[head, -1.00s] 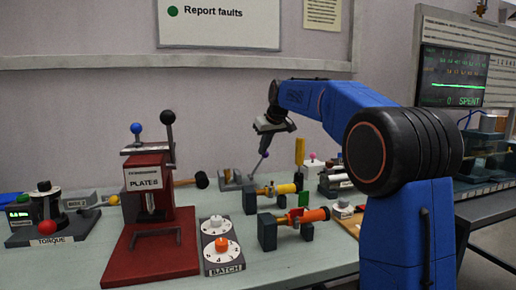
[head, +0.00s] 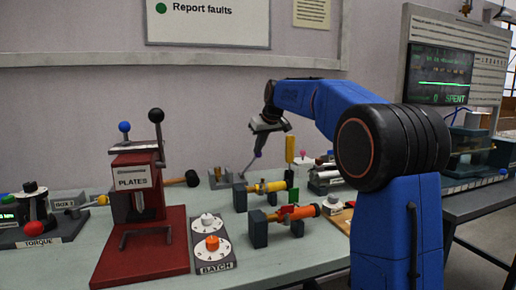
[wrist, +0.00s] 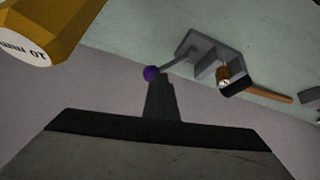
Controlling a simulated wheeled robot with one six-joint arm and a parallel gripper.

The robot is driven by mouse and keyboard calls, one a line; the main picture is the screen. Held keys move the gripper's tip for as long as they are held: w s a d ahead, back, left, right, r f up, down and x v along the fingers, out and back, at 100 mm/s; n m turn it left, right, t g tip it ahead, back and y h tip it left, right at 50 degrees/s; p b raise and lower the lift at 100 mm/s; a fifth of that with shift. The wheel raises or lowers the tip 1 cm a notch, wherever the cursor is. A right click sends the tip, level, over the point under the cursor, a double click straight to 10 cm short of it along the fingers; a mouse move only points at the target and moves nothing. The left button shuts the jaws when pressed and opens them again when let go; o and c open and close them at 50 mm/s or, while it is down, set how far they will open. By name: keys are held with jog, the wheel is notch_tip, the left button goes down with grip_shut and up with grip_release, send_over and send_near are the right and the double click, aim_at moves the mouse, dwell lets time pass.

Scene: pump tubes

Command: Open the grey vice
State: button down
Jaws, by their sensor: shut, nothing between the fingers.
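The grey vice (head: 219,181) sits at the back of the bench in the head view, and shows at upper centre in the wrist view (wrist: 208,55). Its thin grey lever (wrist: 178,62) slants away from the body and ends in a purple ball (wrist: 151,73). My gripper (head: 259,149) is shut and empty, pointing down at the ball. In the wrist view the narrow dark fingertips (wrist: 156,82) are right at the ball; I cannot tell whether they touch it. The gap between the vice's jaws is too small to judge in the head view.
A hammer (head: 184,180) lies left of the vice. Yellow (head: 270,187) and orange (head: 292,213) tubes on stands are in front. The red plates press (head: 140,225) stands further left. An upright yellow piece (head: 290,149) is close right of my gripper.

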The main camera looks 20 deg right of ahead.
jog(key=a+v, duration=0.1)
jog(key=v, duration=1.1)
jog(key=shift+s, duration=0.4)
